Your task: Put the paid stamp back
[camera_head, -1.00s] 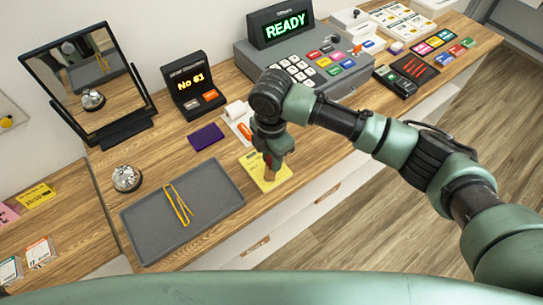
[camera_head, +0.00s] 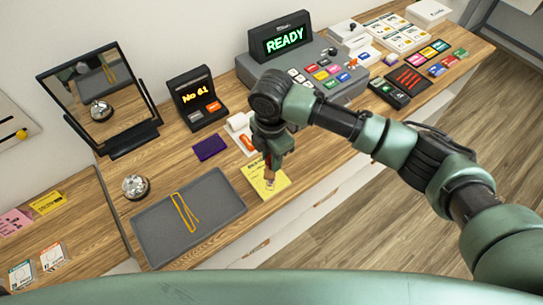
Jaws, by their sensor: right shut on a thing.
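My right gripper (camera_head: 271,158) is shut on a stamp with a brownish handle (camera_head: 269,174), hanging down over a yellow slip (camera_head: 255,174) near the counter's front edge. The stamp's foot is small and partly hidden, so I cannot tell whether it touches the slip. A dark purple pad (camera_head: 209,147) lies on the counter to the left of the gripper. My left gripper is not in view.
A grey tray (camera_head: 160,228) with a yellow looped band (camera_head: 184,212) lies to the left. A bell (camera_head: 135,186), a mirror (camera_head: 98,92), a number display (camera_head: 194,97) and a register reading READY (camera_head: 283,39) stand behind. Bare wood (camera_head: 165,158) shows between bell and pad.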

